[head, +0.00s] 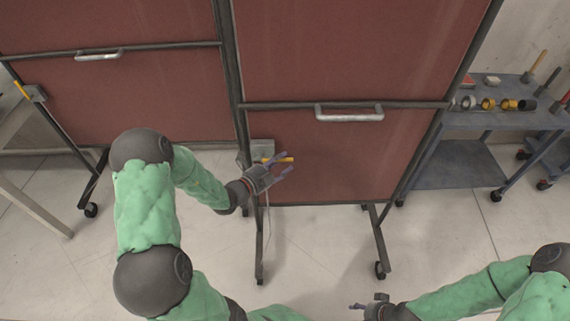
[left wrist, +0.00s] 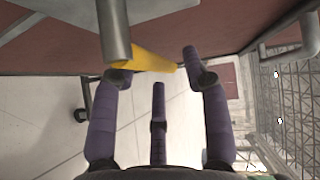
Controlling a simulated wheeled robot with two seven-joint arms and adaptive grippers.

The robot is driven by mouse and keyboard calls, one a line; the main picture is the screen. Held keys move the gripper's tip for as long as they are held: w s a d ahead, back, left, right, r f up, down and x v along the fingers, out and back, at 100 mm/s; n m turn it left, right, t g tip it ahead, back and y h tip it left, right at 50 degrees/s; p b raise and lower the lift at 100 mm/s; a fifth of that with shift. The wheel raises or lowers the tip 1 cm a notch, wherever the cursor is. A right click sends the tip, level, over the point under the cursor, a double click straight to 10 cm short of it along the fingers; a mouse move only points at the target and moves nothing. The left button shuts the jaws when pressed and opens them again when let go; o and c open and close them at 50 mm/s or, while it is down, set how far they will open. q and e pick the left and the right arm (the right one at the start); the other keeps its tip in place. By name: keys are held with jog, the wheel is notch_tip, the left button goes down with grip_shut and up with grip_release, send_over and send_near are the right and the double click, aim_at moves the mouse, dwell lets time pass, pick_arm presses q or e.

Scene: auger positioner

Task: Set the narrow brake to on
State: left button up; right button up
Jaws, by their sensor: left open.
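The narrow red panel (head: 330,60) stands upright on a wheeled frame. Its brake is a yellow lever (head: 283,159) on a grey box (head: 262,148) at the panel's lower left. The lever points right, roughly level. My left gripper (head: 280,167) is open at the lever, with its purple fingers close around it. In the left wrist view the yellow lever (left wrist: 145,62) lies across the tips of the fingers, beside a grey metal bar (left wrist: 113,30). I cannot tell whether they touch. My right gripper (head: 368,305) is low in the head view, far from the panel; its fingers are barely visible.
A wider red panel (head: 130,95) stands at left with its own yellow lever (head: 21,89). Both panels have metal handles, the narrow one's handle (head: 349,113) above the brake. A grey cart (head: 480,119) with small parts stands at right. The floor in front is clear.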

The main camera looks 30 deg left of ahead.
pick_arm(q)
jog(key=shift+x, duration=1.1)
grip_shut()
